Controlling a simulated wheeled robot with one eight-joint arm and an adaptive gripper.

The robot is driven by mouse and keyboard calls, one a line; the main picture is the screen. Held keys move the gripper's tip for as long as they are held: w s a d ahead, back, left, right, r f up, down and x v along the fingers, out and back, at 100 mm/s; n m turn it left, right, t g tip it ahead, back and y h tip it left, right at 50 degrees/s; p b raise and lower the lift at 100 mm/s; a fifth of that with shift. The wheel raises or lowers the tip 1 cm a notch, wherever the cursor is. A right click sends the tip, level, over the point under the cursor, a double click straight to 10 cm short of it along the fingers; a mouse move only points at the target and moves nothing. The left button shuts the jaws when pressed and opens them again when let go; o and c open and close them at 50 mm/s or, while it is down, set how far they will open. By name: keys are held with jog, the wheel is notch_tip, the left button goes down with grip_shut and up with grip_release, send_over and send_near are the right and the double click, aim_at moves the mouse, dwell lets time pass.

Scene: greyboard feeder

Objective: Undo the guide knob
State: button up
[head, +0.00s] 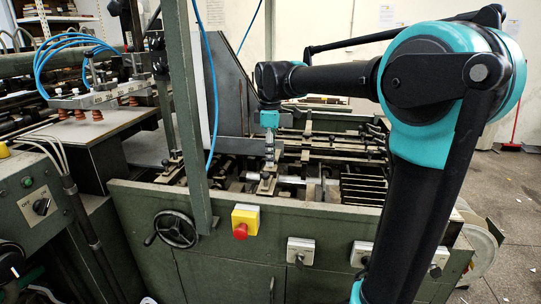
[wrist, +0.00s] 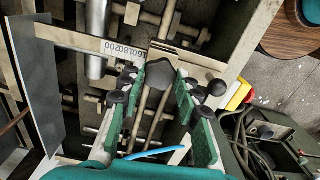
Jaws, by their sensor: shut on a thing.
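The guide knob (wrist: 163,72) is a dark, rounded knob in the wrist view, at the upper middle, beside a pale metal bar with a printed scale (wrist: 125,48). My gripper (wrist: 163,78) points down at the machine with its green-padded fingers on either side of the knob, shut on it. In the head view my gripper (head: 269,158) reaches down into the feeder bed, behind the front panel. The knob is too small and too covered to make out there.
Metal rods and clamps of the feeder (head: 330,145) crowd around my gripper. A green upright post (head: 190,110) and a blue hose stand to its left. The front panel carries a handwheel (head: 175,229) and a red stop button (head: 241,231) on a yellow box.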

dwell(0.5)
jog(key=o, duration=1.2)
jog(key=shift+c, duration=0.2)
notch_tip(320, 180, up, 12)
